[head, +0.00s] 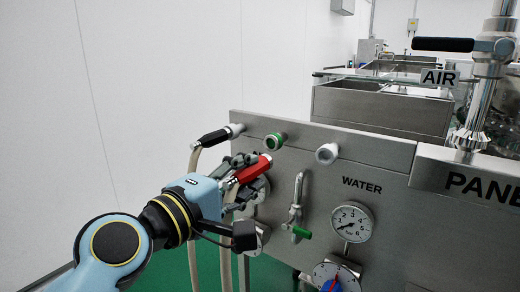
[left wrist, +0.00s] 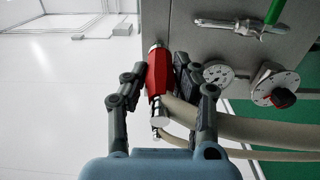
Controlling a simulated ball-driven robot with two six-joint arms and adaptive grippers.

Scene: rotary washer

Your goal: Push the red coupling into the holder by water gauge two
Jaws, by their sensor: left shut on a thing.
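My left gripper (head: 240,178) is shut on the red coupling (head: 256,169), in front of the steel panel. The coupling tilts up to the right, with a metal end at its lower left. In the left wrist view the red coupling (left wrist: 158,72) lies between the fingers, with metal at both ends. A green-ringed holder (head: 275,141) is just above the coupling, apart from it. A pale, empty-looking holder (head: 327,153) is farther right, above the word WATER and a round gauge (head: 351,222). No number two is legible. My right gripper is not in view.
A black coupling (head: 214,137) sits at a pale holder on the panel's left. A valve with a green handle (head: 301,231) stands out from the panel (head: 390,180). Beige hoses (head: 193,225) hang below the gripper. A blue-red knob (head: 334,280) is at the bottom.

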